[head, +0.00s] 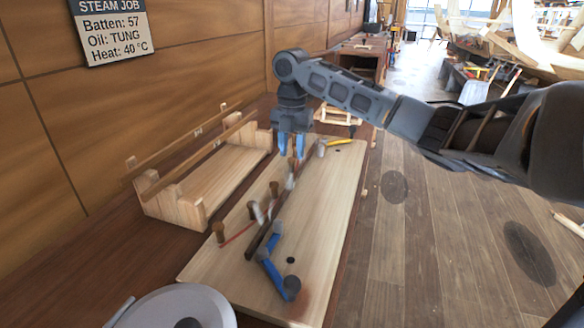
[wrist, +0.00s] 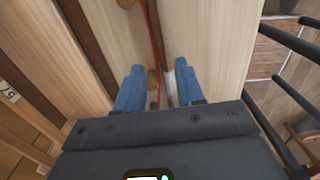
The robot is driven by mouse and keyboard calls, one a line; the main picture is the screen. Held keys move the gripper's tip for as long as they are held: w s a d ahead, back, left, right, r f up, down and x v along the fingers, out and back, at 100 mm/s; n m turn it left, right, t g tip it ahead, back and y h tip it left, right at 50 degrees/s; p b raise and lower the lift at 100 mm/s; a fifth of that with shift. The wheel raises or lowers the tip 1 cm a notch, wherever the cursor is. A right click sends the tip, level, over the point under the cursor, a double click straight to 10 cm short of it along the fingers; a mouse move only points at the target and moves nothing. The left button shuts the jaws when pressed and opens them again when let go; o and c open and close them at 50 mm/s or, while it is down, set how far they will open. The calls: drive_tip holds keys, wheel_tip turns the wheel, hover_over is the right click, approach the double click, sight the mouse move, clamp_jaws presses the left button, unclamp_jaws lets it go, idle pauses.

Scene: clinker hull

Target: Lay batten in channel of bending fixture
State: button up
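The bending fixture (head: 310,225) is a pale board on the bench. It carries a dark strip (head: 276,218), brown pegs (head: 219,231), small whitish clamp parts and a red line. A blue lever (head: 271,258) with a dark knob is at its near end. Two long brown battens (head: 190,150) lie across the wooden rack (head: 178,212) to the left. A tag reading 57 (wrist: 11,95) shows at the wrist view's left edge. My gripper (head: 292,150) points down over the far part of the fixture. Its blue fingers (wrist: 157,82) are apart, with no batten visibly held.
A wall sign (head: 112,30) reads batten 57, oil TUNG, heat 40 °C. A grey round vessel (head: 205,302) stands at the near bench edge. A yellow handle (head: 340,141) is at the fixture's far end. The floor right of the bench is largely clear.

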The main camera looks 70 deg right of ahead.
wheel_tip(320, 180, up, 3)
drive_tip(key=shift+r, duration=0.1)
